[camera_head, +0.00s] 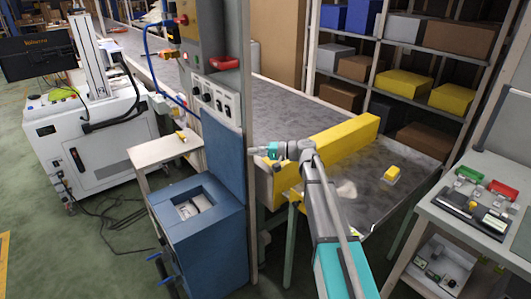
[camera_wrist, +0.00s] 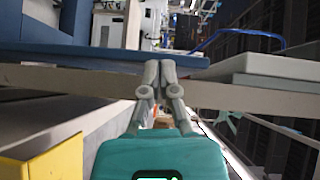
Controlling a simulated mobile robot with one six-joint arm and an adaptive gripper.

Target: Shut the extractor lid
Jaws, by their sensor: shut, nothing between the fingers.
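The extractor (camera_head: 228,243) is a blue box standing left of my arm, with a square opening in its top that shows pale parts inside. Its lid (camera_head: 222,157) is a blue panel standing upright at the back of the box, so the extractor is open. My gripper (camera_head: 254,151) is shut and empty, just right of the lid beside a grey post. In the wrist view my closed fingertips (camera_wrist: 151,65) overlap the edge of a blue panel (camera_wrist: 75,54), which looks like the lid seen edge-on. I cannot tell whether they touch it.
A grey post and control panel (camera_head: 212,95) rise behind the lid. A conveyor (camera_head: 290,98) with a yellow side guard (camera_head: 340,143) runs behind my arm. A small pale shelf (camera_head: 165,149) stands left of the lid. A workbench (camera_head: 480,215) with trays stands at right.

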